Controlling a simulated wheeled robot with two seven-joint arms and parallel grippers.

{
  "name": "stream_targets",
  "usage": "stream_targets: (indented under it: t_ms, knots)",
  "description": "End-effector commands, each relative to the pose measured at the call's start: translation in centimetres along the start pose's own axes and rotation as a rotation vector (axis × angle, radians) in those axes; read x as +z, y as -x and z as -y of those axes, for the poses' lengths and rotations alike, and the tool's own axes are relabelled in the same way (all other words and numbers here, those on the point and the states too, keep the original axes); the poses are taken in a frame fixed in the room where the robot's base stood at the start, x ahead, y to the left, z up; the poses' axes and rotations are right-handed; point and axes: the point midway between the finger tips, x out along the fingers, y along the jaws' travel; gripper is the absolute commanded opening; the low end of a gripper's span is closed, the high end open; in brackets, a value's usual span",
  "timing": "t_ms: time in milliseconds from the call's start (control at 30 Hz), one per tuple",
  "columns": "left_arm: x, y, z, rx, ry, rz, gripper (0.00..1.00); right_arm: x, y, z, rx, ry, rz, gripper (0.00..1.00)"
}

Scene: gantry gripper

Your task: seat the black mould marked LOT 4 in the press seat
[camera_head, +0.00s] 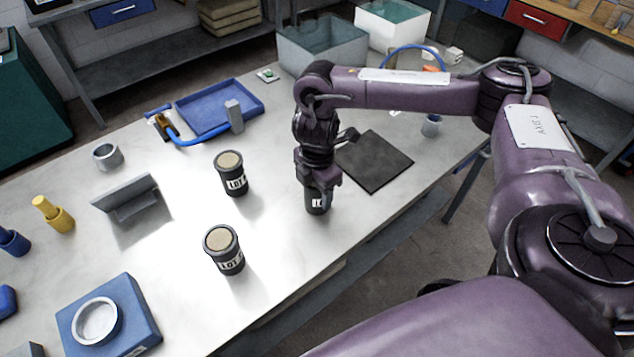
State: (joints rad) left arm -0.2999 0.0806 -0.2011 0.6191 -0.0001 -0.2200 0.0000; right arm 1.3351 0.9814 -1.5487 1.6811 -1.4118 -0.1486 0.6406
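Three black moulds with white LOT labels are in view. One mould (231,176) with a tan top stands upright mid-table, and another mould (225,252) stands nearer the front edge. Their lot numbers are too small to read surely. A third mould (316,204) is under my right gripper (318,188), upright and mostly hidden, with only part of its label showing. The fingers are at its top; I cannot tell if they are closed on it or if it touches the table. A blue block with a pale round ring (97,321), perhaps the press seat, is at lower left. My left gripper is out of view.
A black mat (373,162) lies right of the gripper. A blue tray (238,101), a blue-handled tool (180,137), a grey angled stand (129,198), a metal ring (107,156) and a yellow peg (53,214) are on the table. The surface between the moulds and the blue block is clear.

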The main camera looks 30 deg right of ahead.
Motion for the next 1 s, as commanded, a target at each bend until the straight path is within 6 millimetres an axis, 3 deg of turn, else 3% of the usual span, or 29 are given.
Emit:
stream_targets:
  t_ms: [33, 167, 467, 633, 767, 1000]
  knots:
    - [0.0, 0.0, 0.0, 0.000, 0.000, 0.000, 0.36, 0.0, 0.0, 0.0, 0.000, 0.000, 0.000, 0.47]
    - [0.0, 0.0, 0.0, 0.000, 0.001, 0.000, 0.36, 0.0, 0.0, 0.0, 0.000, 0.000, 0.000, 0.31]
    - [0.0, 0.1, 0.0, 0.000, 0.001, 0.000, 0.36, 0.0, 0.3, -0.1, 0.003, 0.000, -0.001, 0.31]
    - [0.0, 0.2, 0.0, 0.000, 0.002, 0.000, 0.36, 0.0, 1.6, -0.2, 0.006, 0.001, -0.001, 0.31]
    - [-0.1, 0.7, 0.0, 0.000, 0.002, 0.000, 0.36, 0.0, 3.9, -0.2, 0.008, 0.001, 0.000, 0.31]
    - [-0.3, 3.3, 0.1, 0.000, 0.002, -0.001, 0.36, 0.0, 10.4, -0.3, 0.010, 0.002, 0.001, 0.31]
